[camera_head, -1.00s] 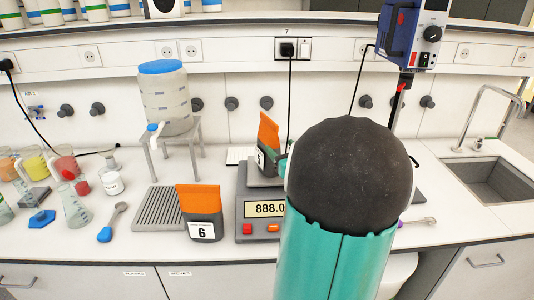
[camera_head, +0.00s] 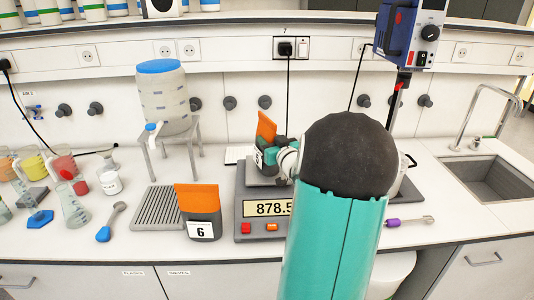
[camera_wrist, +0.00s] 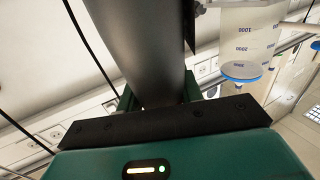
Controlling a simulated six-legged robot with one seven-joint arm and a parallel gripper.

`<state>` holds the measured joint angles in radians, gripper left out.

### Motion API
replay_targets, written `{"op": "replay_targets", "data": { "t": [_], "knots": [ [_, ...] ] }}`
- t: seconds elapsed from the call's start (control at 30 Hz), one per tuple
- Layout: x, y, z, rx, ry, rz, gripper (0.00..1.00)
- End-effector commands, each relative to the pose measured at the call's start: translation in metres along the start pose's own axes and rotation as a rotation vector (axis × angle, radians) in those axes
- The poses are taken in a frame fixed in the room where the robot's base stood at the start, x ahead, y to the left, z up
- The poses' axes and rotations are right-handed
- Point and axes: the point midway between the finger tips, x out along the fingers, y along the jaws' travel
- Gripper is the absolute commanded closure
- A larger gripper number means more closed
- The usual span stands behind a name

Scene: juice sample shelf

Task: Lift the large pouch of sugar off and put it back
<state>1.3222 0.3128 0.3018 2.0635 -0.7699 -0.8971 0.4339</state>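A pouch with an orange top and dark body (camera_head: 266,126) stands on the scale (camera_head: 241,213), with a white label partly showing. In the wrist view a dark shape (camera_wrist: 145,50), possibly that pouch, lies between my green fingers. Whether they are clamped is unclear. The display (camera_head: 274,208) starts with 878.5.
A drink dispenser (camera_head: 165,105) on a metal stand is behind a grooved drip tray (camera_head: 157,207). A sink (camera_head: 487,178) is at right. A blue device (camera_head: 410,35) hangs above the counter.

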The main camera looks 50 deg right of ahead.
Motion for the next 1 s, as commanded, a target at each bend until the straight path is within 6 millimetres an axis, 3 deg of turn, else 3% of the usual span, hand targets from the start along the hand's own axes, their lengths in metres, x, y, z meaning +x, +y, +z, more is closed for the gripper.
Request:
{"op": "replay_targets", "data": {
  "t": [0.03,0.17,0.67,0.87,1.0],
  "knots": [
    [0.0,0.0,0.0,0.0,0.0,0.0,0.76],
    [0.0,0.0,0.0,0.0,0.0,0.0,1.0],
    [0.0,0.0,-0.007,-0.003,0.007,-0.001,1.0],
    [0.0,-0.001,-0.032,-0.007,0.009,-0.001,1.0],
    [-0.011,-0.012,-0.053,-0.007,0.008,-0.002,1.0]
  ]
}}
